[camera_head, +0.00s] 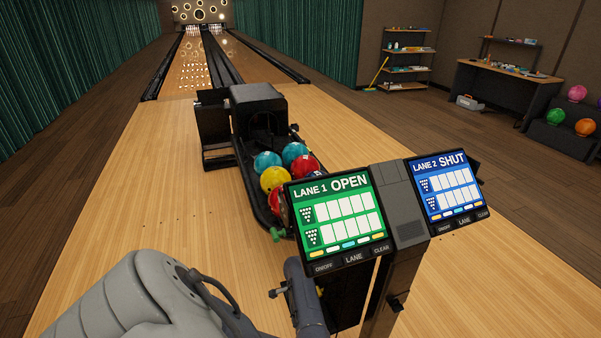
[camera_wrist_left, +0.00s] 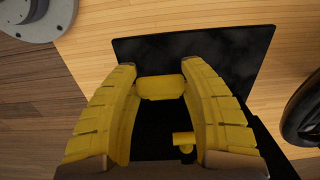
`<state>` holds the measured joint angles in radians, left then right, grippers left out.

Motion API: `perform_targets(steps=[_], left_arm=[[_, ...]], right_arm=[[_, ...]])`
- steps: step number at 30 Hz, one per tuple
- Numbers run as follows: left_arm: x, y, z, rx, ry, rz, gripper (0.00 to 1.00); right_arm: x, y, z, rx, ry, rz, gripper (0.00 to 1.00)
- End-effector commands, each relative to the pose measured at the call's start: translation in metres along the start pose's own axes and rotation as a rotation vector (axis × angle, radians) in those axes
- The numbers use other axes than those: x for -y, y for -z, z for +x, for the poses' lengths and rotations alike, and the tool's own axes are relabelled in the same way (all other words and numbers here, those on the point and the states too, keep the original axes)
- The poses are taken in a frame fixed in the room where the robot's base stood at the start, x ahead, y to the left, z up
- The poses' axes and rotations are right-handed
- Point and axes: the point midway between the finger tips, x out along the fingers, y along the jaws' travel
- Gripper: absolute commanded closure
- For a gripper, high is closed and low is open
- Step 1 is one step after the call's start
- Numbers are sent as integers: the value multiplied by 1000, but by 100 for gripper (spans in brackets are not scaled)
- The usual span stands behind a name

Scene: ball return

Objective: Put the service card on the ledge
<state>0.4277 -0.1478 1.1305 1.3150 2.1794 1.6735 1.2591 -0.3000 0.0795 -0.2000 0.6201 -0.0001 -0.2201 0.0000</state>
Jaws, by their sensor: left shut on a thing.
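My left gripper (camera_wrist_left: 160,70) has two curved yellow fingers in the left wrist view. They are shut on a yellow piece (camera_wrist_left: 160,88) that spans the gap between them. I cannot tell whether this piece is the service card. A smaller yellow knob-like shape (camera_wrist_left: 183,140) shows lower between the fingers. A flat black slab (camera_wrist_left: 250,50) lies beyond the fingertips. In the head view, my grey left arm fills the bottom left and I cannot make out its gripper. I cannot pick out the ledge with certainty. My right gripper is in neither view.
The scoring console carries a green Lane 1 OPEN screen (camera_head: 338,215) and a blue Lane 2 SHUT screen (camera_head: 449,185). Behind it stands the ball return (camera_head: 258,103) with several coloured balls. A shelf unit (camera_head: 406,70) and a desk (camera_head: 500,78) stand far right. Wooden floor at left is clear.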

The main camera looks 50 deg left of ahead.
Motion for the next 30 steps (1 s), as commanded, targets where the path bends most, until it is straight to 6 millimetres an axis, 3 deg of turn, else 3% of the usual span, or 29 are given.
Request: perform_targets(steps=[15,30], left_arm=[[-1,3,39,-1,-1,3,97],[-1,5,44,-1,-1,1,97]], right_arm=[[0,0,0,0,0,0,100],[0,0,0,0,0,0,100]])
